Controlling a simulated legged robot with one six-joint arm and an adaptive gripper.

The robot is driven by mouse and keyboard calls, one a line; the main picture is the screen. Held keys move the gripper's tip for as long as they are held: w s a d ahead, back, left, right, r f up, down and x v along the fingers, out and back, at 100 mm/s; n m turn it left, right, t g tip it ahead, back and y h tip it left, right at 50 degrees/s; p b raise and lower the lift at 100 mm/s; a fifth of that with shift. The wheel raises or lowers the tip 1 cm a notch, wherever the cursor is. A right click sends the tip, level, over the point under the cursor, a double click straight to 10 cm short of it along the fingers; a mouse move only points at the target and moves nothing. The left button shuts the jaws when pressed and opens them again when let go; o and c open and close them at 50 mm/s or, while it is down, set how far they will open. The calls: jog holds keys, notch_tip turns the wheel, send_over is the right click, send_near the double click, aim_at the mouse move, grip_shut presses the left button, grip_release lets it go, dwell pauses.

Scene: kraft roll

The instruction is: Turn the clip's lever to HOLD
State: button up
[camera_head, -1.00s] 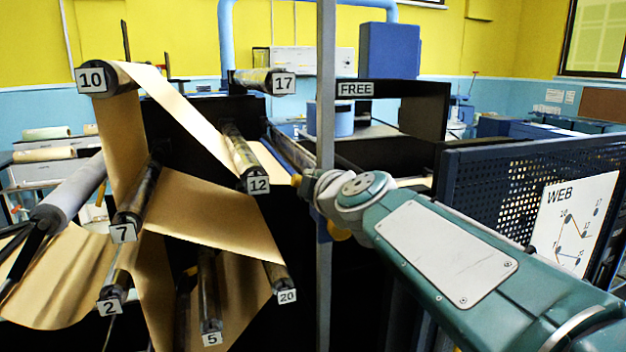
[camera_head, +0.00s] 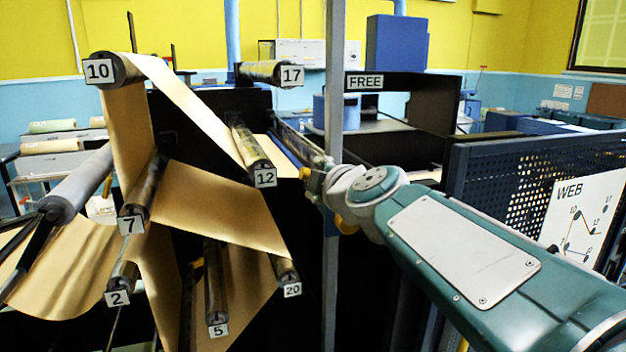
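A sign reading FREE (camera_head: 364,82) is on the dark frame right of the grey upright post (camera_head: 334,60). No HOLD marking is readable, and I cannot make out the clip or its lever. My teal arm reaches in from the lower right, its wrist close to the post. My gripper is mostly hidden behind the wrist and post; only yellowish parts show around it, so its fingers cannot be judged. Brown kraft paper (camera_head: 217,210) runs over and between numbered rollers, including roller 10 (camera_head: 110,70) and roller 12 (camera_head: 255,150).
Roller 17 (camera_head: 270,72) and roller 20 (camera_head: 287,272) stick out near the post. A perforated dark panel (camera_head: 500,180) with a WEB diagram (camera_head: 583,220) stands at the right, close to my arm. A grey roller (camera_head: 75,185) is at the left.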

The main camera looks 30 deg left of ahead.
jog(key=v, duration=1)
jog(key=shift+s+d, duration=0.2)
jog(key=shift+s, duration=0.1)
jog(key=shift+f, duration=0.1)
jog(key=s+d+f+m+g+h, duration=0.1)
jog(key=s+d+f+m+h, duration=0.3)
jog(key=d+f+m, duration=0.4)
jog(key=s+d+f+m+g+h, duration=0.1)
jog(key=s+d+f+m+h, duration=0.3)
jog(key=d, duration=1.2)
jog(key=s+d+f+m+g+h, duration=0.2)
jog(key=s+d+f+m+h, duration=0.2)
jog(key=d+f+m, duration=0.8)
jog(key=shift+s+f+m+h, duration=0.3)
jog(key=shift+f+m, duration=0.1)
jog(key=shift+f, duration=0.2)
jog(key=shift+d, duration=0.1)
